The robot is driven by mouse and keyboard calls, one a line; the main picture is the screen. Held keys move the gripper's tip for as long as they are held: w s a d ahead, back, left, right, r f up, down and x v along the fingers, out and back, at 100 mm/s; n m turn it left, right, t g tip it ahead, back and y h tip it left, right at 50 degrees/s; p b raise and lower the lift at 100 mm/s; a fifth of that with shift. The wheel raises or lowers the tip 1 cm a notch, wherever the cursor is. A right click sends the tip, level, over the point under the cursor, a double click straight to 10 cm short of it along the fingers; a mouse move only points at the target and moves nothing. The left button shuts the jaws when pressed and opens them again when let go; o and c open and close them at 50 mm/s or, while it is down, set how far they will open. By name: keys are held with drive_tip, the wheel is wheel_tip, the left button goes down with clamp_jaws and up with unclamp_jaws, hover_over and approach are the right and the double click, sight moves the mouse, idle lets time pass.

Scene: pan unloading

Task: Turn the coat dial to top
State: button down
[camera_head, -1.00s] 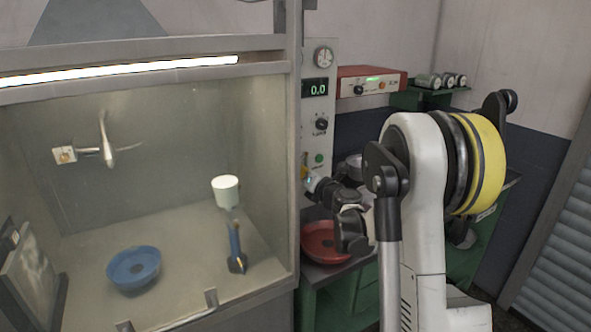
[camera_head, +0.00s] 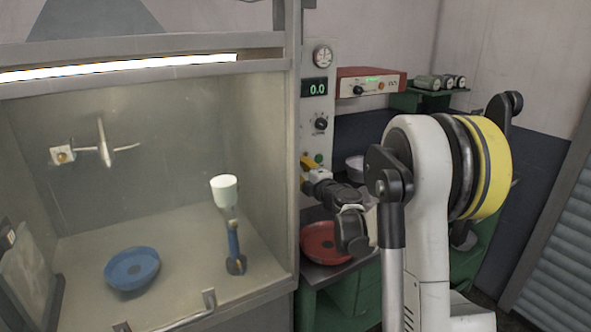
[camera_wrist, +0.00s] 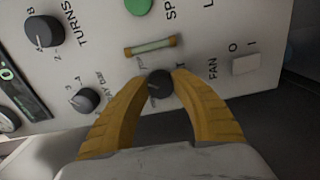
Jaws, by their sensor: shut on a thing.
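In the wrist view a small dark round dial (camera_wrist: 159,84) on the control panel (camera_wrist: 205,28) sits between the fingertips of my gripper (camera_wrist: 160,80). The yellow fingers are shut on it from both sides. Its label is mostly hidden by the fingers, and I cannot read where its pointer stands. In the head view my gripper (camera_head: 306,174) reaches the lower part of the upright grey panel (camera_head: 310,140), and the dial is hidden there.
Close by on the panel are a glass tube (camera_wrist: 150,47), a smaller-scale knob (camera_wrist: 88,100), the TURNS knob (camera_wrist: 43,32), a green button (camera_wrist: 138,6) and a FAN switch (camera_wrist: 245,64). A red pan (camera_head: 325,240) lies below my gripper. The glazed booth (camera_head: 160,165) stands left.

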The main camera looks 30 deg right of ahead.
drive_tip(key=m, duration=0.5)
drive_tip(key=shift+m, duration=0.3)
idle(0.4)
drive_tip(key=c, duration=1)
unclamp_jaws()
drive_tip(key=shift+f, duration=0.1)
drive_tip(key=s, duration=1.2)
drive_tip(key=shift+d, duration=0.2)
